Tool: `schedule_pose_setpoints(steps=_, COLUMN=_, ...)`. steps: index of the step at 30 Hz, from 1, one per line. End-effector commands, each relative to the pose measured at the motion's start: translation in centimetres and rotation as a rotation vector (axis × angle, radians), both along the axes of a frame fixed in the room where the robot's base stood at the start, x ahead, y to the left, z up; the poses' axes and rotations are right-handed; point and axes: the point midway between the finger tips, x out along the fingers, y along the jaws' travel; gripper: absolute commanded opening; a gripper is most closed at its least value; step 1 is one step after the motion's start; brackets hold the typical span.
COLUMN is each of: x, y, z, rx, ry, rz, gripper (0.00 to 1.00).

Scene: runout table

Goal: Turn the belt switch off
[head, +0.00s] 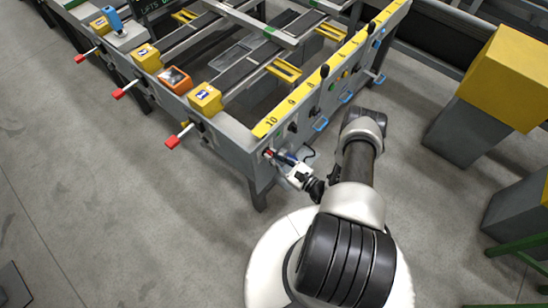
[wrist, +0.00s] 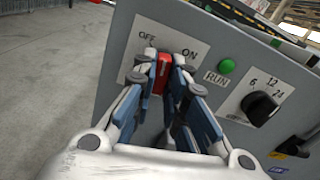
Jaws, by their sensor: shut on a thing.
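The belt switch is a red handle (wrist: 162,74) on a white plate (wrist: 125,56) marked OFF at the left and ON at the right. In the wrist view its top lies between the two words; I cannot tell its exact setting. My gripper (wrist: 165,66) is shut on the red handle, one blue-grey finger on each side, hiding its lower part. In the head view my gripper (head: 287,159) is at the table's near corner, against the grey end panel (head: 237,134); the switch is small and partly hidden there.
Right of the switch are a green RUN button (wrist: 227,66) and a black rotary knob (wrist: 258,108) marked 6, 12, 24. Red-tipped levers (head: 178,138) stick out along the table's left side.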

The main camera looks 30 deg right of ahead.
Motion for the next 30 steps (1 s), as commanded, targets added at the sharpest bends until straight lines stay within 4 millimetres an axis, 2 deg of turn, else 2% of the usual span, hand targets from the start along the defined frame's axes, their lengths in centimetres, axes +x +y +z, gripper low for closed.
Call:
schedule_pose_setpoints(steps=15, x=0.02, y=-0.05, z=0.03, rx=-0.42, ry=-0.152, rz=0.0, gripper=0.0)
schedule_pose_setpoints(steps=30, x=0.03, y=-0.07, z=0.03, rx=-0.6, ry=-0.217, rz=0.0, gripper=0.0)
